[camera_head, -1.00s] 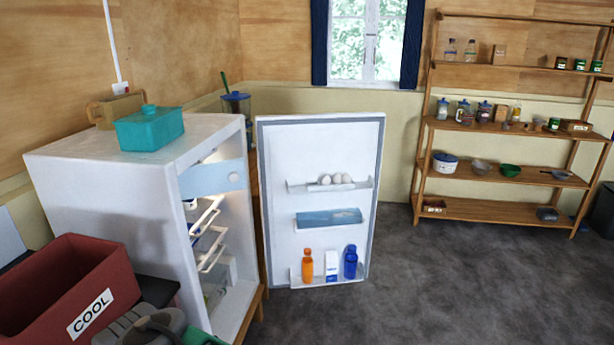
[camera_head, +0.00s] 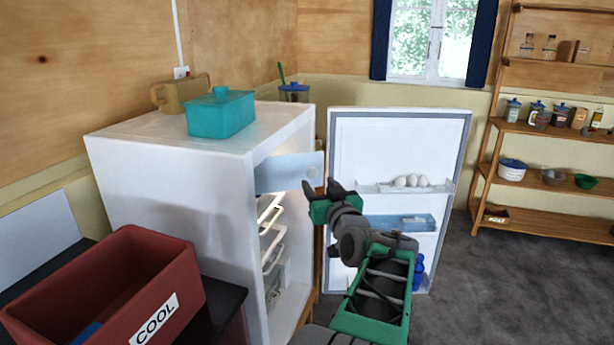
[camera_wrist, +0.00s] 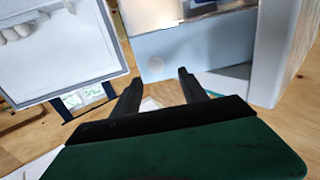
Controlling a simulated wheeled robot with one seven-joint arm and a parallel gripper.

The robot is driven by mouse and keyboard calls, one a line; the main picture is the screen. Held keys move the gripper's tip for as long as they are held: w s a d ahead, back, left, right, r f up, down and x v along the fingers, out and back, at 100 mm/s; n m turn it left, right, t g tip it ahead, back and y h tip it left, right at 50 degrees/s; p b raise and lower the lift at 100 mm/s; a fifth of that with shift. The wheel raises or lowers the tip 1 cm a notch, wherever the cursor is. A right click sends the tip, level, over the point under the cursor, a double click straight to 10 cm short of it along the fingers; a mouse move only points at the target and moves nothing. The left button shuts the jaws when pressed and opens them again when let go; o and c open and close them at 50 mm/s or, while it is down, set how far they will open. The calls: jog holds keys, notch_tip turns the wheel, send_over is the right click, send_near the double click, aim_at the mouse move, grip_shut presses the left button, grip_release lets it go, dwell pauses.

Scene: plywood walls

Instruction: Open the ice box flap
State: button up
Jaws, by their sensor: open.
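The ice box flap (camera_head: 285,174) is a pale blue panel across the top of the open fridge (camera_head: 165,195). It hangs upright and looks closed. A round mark or knob (camera_head: 312,173) sits near its right end. In the wrist view the flap (camera_wrist: 205,45) lies ahead of the fingers, with the round mark (camera_wrist: 155,65) near its left end. My gripper (camera_head: 334,188) is green with dark fingers, open and empty, in front of the flap's right end. The fingertips (camera_wrist: 159,78) point toward the round mark; I see no contact.
The fridge door (camera_head: 400,150) stands open to the right, with eggs (camera_head: 412,181) and a blue tray (camera_head: 400,222) on it. A teal box (camera_head: 222,115) stands on the fridge. A red COOL box (camera_head: 110,285) is at front left. Shelves (camera_head: 550,130) stand far right.

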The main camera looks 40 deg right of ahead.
aim_at(313, 173)
jog(key=x, duration=0.3)
jog(key=p+x, duration=0.1)
jog(key=x, duration=0.2)
jog(key=shift+d, duration=0.55)
grip_shut()
dwell(0.8)
